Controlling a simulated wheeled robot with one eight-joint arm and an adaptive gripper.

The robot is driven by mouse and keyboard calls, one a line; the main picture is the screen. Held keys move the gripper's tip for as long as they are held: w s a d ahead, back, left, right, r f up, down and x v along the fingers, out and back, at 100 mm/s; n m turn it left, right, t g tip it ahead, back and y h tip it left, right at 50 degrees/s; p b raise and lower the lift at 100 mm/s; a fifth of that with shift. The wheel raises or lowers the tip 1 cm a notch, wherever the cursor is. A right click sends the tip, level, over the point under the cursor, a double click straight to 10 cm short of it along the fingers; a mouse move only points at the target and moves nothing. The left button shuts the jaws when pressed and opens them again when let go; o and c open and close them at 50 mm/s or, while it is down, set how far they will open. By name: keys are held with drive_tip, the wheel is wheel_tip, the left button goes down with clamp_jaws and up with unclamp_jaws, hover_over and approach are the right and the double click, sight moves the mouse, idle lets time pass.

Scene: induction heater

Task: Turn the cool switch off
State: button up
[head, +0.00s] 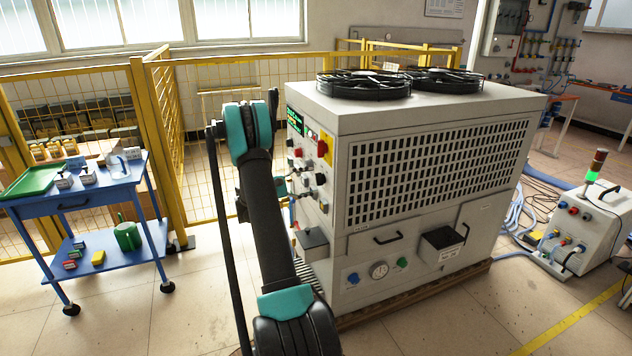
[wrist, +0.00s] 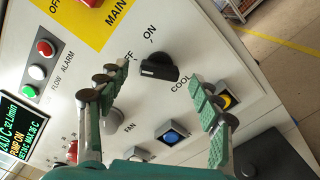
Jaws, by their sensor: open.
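The cool switch is a black rotary knob (wrist: 158,67) on the white panel, with ON, OFF and COOL lettered around it. Its bar lies roughly across the wrist picture; I cannot tell for certain which word it marks. My gripper (wrist: 159,79) is open in the wrist view, with one green finger left of the knob and the other right of it. The left fingertip partly covers the OFF label. Contact with the knob is not evident. In the head view the control panel (head: 311,150) is on the cabinet's left face, and my arm hides much of the gripper.
A blue button (wrist: 171,136), a yellow-ringed button (wrist: 229,99) and the FAN knob (wrist: 111,119) sit close to the fingers. A lit display (wrist: 20,125) is at the left. The blue cart (head: 85,195) and yellow fence (head: 165,130) stand left of the cabinet.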

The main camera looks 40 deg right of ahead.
sight(320, 179)
drive_tip(key=shift+x, duration=1.55)
